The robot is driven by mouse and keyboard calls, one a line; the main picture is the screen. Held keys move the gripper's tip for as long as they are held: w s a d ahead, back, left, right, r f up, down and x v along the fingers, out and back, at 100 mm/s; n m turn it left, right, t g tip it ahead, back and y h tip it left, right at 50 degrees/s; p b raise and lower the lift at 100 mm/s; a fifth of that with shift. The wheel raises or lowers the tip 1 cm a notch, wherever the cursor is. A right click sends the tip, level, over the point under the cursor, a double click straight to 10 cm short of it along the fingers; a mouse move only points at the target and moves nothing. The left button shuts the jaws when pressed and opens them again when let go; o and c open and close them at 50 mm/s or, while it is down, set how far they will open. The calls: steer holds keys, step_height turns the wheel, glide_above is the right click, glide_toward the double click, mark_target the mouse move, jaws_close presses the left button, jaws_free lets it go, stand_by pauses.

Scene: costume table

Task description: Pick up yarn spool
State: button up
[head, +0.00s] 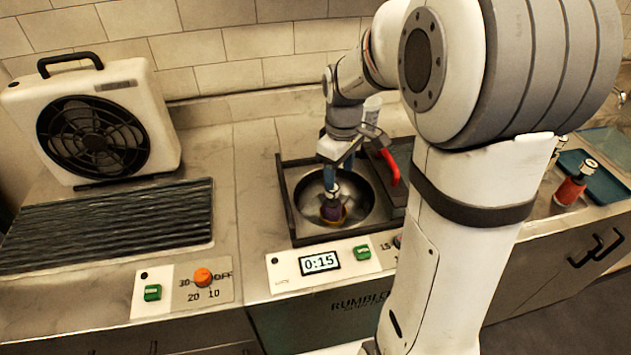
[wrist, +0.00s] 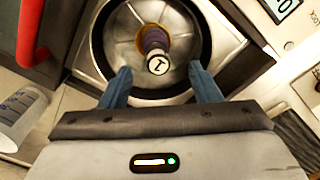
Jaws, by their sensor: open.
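A purple yarn spool with an orange base and a pale marked top (wrist: 156,46) stands in a round metal bowl (wrist: 112,42) in the wrist view. In the head view the spool (head: 333,209) is inside the bowl (head: 362,200), partly hidden by my gripper. My gripper (wrist: 163,82) is open, its two blue fingers apart and empty. The spool's top shows beyond and between the fingertips in the wrist view. In the head view my gripper (head: 335,178) is over the bowl, close above the spool; I cannot tell whether they touch.
A second, reddish spool (head: 570,190) stands at the right beside a teal tray (head: 592,166). A red handle (head: 389,167) rises right of the bowl. A fan box (head: 100,120) stands behind a dark ridged mat (head: 110,222) at the left.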

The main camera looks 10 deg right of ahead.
mark_target(332, 193)
steer(key=shift+w+f+n, duration=0.4)
steer(key=shift+w+f, duration=0.2)
steer(key=shift+f, duration=0.25)
steer(key=f, duration=0.7)
steer(key=shift+w+a+f, duration=0.25)
steer(key=shift+a+f, duration=0.05)
steer(key=shift+a, duration=0.1)
steer(key=shift+c, duration=0.4)
jaws_close()
